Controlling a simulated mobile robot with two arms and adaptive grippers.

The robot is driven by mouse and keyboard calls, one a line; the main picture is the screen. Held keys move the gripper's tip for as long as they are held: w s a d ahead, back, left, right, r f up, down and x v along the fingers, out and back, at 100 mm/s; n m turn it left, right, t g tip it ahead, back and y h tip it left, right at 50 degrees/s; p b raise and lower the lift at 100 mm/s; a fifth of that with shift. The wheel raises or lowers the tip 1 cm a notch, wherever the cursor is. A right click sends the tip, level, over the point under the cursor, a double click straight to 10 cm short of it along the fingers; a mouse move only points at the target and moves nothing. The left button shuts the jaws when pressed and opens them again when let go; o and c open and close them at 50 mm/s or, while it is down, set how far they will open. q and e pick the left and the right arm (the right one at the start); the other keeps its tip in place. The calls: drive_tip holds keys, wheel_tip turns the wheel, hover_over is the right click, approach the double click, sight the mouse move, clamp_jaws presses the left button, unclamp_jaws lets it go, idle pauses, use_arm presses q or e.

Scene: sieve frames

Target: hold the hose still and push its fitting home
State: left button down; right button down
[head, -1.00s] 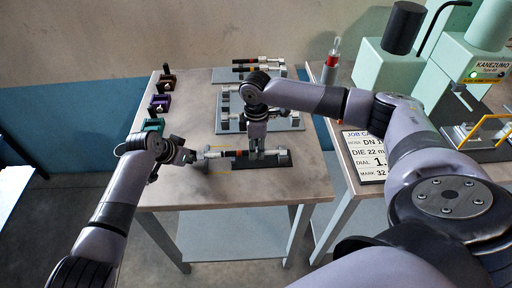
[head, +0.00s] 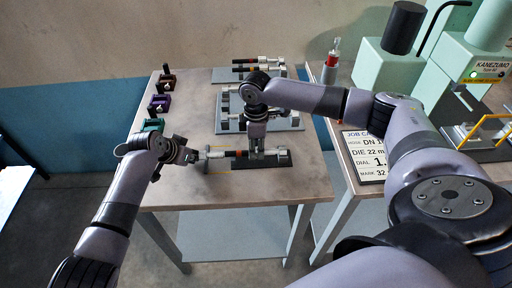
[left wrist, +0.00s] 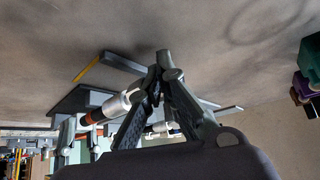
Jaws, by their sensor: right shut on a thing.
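A dark hose (head: 235,154) with a red-brown band lies across a grey holder (head: 285,159) near the front of the table. A pale metal fitting (head: 214,154) sits at its left end; it also shows in the left wrist view (left wrist: 118,104). My right gripper (head: 257,154) comes down from above and is shut on the hose. My left gripper (head: 194,156) is at the fitting's outer end; in the left wrist view its fingers (left wrist: 163,66) meet at the tips with nothing seen between them. Whether they touch the fitting is unclear, as a finger covers its end.
A rack (head: 285,121) and more hoses (head: 258,66) lie behind my right gripper. Coloured blocks (head: 158,104) line the table's left edge. A sign (head: 364,155) and a green machine (head: 470,60) stand on the bench at right.

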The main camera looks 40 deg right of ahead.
drive_tip(key=shift+a, duration=0.15)
use_arm(q)
drive_tip(key=shift+a, duration=0.1)
drive_tip(key=shift+w+r, duration=0.1)
drive_tip(key=shift+r, duration=0.1)
wheel_tip(320, 180, up, 8)
drive_tip(key=a, duration=0.1)
drive_tip(key=shift+w+f, duration=0.2)
drive_tip(key=shift+w, duration=0.1)
idle(0.4)
drive_tip(key=shift+a, duration=0.1)
use_arm(e)
drive_tip(key=c, duration=1.3)
unclamp_jaws()
